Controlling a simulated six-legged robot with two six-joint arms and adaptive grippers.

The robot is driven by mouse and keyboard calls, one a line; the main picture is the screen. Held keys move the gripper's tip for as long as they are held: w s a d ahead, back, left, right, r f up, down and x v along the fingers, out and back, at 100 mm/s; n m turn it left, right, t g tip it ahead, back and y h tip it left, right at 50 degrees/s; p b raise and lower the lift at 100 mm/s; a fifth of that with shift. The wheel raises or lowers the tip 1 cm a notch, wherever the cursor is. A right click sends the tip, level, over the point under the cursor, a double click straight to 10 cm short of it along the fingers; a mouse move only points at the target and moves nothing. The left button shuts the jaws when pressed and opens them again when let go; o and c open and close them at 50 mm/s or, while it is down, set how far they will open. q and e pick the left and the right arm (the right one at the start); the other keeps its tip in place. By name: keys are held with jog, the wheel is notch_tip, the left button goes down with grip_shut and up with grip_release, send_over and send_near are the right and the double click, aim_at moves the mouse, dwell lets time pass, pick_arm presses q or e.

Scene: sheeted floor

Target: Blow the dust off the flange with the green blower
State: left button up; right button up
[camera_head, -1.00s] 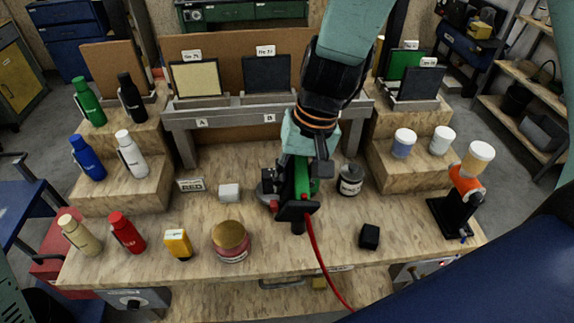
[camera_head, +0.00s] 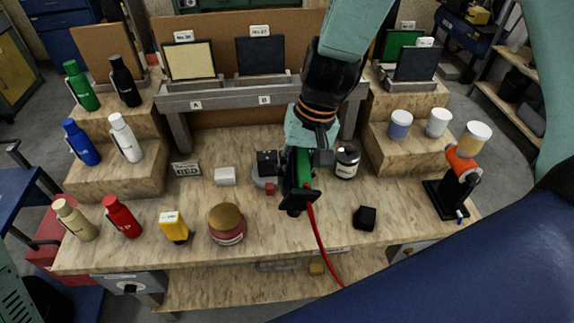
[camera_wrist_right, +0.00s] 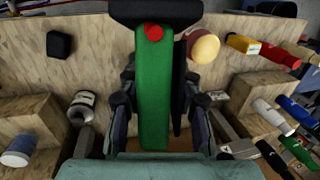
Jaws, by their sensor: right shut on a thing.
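My right gripper (camera_head: 303,167) is shut on the green blower (camera_head: 305,166), whose red hose hangs over the bench's front edge. In the right wrist view the green blower (camera_wrist_right: 154,85) lies between the fingers of my right gripper (camera_wrist_right: 160,115). A grey round piece that looks like the flange (camera_head: 261,183) lies on the bench just left of the gripper. The gripper and blower partly hide it, and a dark block and small red part show beside it. I cannot make out dust or where the nozzle points exactly. My left gripper is not in view.
Several bottles line the left steps. An orange-topped stand (camera_head: 456,180) is at the right. The front middle is fairly clear.

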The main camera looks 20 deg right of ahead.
jog(key=shift+d+r, duration=0.15)
jog(key=shift+d, duration=0.2)
jog(key=s+d+p, duration=0.1)
jog(key=s+d, duration=0.1)
jog(key=d, duration=0.8)
jog(key=shift+d+f, duration=0.25)
jog(key=shift+d, duration=0.05)
